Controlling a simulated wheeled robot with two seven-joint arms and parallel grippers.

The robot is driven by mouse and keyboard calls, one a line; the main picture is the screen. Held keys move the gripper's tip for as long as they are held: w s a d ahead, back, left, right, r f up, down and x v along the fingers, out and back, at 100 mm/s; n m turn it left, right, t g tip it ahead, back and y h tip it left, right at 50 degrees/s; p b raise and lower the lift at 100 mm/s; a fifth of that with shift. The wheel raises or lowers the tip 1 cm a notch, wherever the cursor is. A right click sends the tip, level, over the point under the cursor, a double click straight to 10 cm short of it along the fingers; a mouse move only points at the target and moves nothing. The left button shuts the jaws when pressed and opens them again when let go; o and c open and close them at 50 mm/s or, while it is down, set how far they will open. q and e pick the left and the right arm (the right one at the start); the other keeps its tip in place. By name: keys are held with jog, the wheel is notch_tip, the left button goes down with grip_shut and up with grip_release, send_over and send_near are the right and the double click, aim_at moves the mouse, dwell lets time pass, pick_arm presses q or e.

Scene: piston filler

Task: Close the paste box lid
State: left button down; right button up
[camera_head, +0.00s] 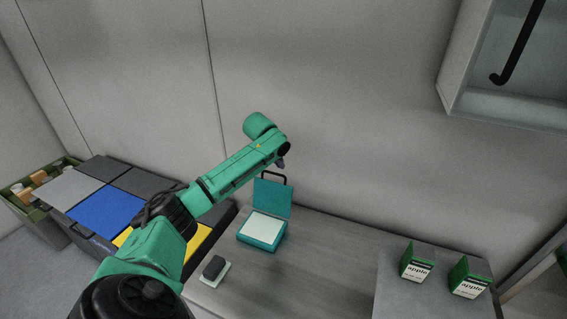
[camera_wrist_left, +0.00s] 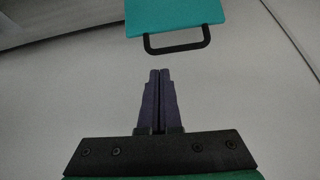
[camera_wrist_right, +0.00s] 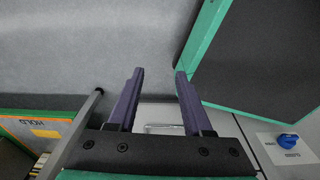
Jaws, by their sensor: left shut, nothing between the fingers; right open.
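The paste box (camera_head: 259,232) is teal with a pale white inside and stands on the grey table. Its teal lid (camera_head: 272,196) stands raised at the back, with a black handle on its top edge. The lid (camera_wrist_left: 175,14) and its handle (camera_wrist_left: 178,48) also show at the top of the left wrist view. My left gripper (camera_head: 281,163) is just above and behind the raised lid. In the left wrist view its fingers (camera_wrist_left: 160,75) are closed together, empty and apart from the handle. My right gripper (camera_wrist_right: 158,72) is open and empty, away from the box.
A dark block on a white pad (camera_head: 214,270) lies in front of the box. Two green apple cartons (camera_head: 417,262) stand at the right. A wall cabinet (camera_head: 510,110) hangs at upper right. Coloured panels (camera_head: 105,208) and a green crate (camera_head: 38,185) are at the left.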

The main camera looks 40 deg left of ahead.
pick_arm(q)
jog(key=a+r, duration=0.1)
jog(key=w+a+r, duration=0.1)
jog(key=shift+a+n, duration=0.3)
jog(key=shift+a, duration=0.05)
jog(key=shift+a+r, duration=0.15)
jog(key=shift+r, duration=0.1)
jog(key=shift+f, duration=0.2)
jog(key=f, duration=0.2)
jog(key=f+p, duration=0.1)
jog(key=f, duration=0.3)
jog(key=shift+w+f+p, duration=0.25)
jog(key=shift+f+p, duration=0.05)
pick_arm(e)
jog(key=shift+w+r, duration=0.1)
jog(key=shift+r, duration=0.6)
pick_arm(q)
jog(key=shift+f, duration=0.1)
